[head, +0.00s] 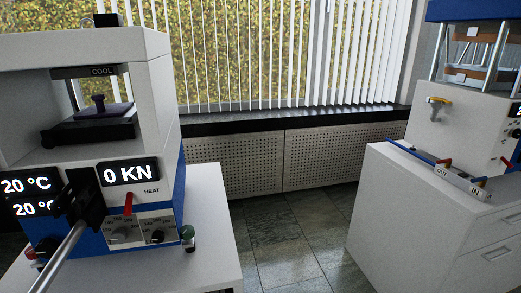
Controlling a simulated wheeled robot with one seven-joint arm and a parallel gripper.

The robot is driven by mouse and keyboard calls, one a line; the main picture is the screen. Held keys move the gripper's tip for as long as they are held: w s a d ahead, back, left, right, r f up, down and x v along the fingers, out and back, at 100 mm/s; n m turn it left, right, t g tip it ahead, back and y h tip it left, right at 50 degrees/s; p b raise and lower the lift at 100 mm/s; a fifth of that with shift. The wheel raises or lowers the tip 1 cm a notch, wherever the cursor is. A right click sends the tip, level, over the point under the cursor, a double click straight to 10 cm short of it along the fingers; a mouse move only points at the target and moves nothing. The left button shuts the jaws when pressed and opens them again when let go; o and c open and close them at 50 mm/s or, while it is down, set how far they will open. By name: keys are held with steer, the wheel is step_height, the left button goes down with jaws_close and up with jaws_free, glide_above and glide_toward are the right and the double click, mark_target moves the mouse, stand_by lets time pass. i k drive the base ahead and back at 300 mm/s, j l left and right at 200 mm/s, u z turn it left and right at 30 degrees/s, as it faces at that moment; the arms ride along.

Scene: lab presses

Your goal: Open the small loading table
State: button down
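The left press (160,75) is white and blue and stands on a white bench. In its opening sits a dark flat plate (95,130), which seems to be the small loading table. A small purple-grey piece with a knob (98,104) rests on it. The plate's front edge is near the front of the opening. My gripper (82,200), black at the end of a silver shaft, is in front of the press's display panel, below the plate and apart from it. It covers part of the panel. Its fingers are too dark to tell open from shut.
A second press (465,115) stands at right on a white cabinet (440,215). The tiled floor (290,235) between them is clear.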

mark_target(70, 131)
steer(key=k+j+u, duration=0.1)
steer(key=j, duration=0.4)
steer(key=k+j+u, duration=0.1)
steer(key=j, duration=0.4)
steer(key=k+j, duration=0.2)
steer(key=j, duration=0.35)
steer(key=k+j+u, duration=0.15)
steer(key=j, duration=0.35)
steer(key=k+j+u, duration=0.1)
steer(key=j, duration=0.45)
